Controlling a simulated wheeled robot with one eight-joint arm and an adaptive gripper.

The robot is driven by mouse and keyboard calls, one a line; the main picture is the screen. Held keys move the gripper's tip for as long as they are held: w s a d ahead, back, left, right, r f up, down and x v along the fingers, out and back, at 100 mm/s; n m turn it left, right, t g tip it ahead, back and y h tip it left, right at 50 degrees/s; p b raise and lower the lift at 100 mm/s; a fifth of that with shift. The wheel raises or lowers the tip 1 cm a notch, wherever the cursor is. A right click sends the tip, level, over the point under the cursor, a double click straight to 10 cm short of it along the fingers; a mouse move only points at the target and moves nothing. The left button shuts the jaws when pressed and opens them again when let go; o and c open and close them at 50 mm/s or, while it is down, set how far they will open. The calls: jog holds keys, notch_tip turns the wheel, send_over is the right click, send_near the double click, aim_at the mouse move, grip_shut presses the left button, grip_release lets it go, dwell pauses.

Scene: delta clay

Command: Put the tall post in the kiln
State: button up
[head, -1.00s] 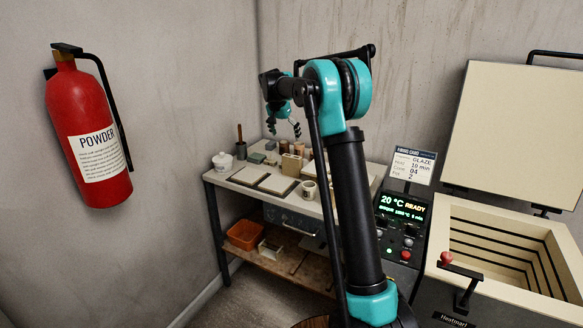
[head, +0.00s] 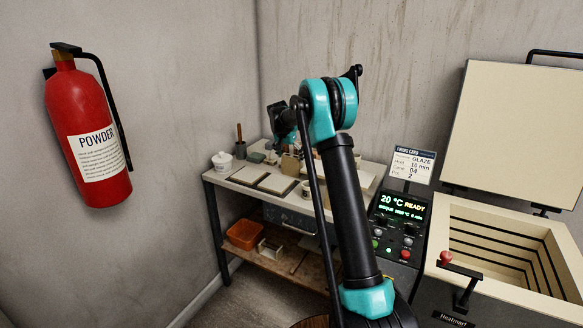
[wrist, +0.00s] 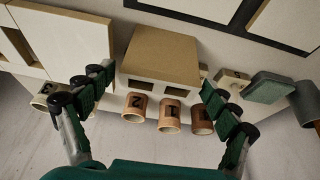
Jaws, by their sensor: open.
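My gripper (wrist: 157,84) is open and empty in the wrist view, its two green-padded fingers spread wide. A tan block with two dark openings (wrist: 163,52) lies between and beyond the fingertips. A row of brown cylinders stands just below it in the picture, one marked 2 (wrist: 134,108), one marked 1 (wrist: 170,115), and another (wrist: 201,120) partly behind the right finger. I cannot tell which piece is the tall post. The kiln (head: 451,216) stands open at the right in the head view, its lid raised.
A grey-green block (wrist: 268,87) lies right. A control panel (head: 399,222) stands between table and kiln.

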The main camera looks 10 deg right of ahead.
aim_at(291, 166)
jog(key=x, duration=0.3)
jog(key=shift+f, duration=0.1)
jog(key=c, duration=1.3)
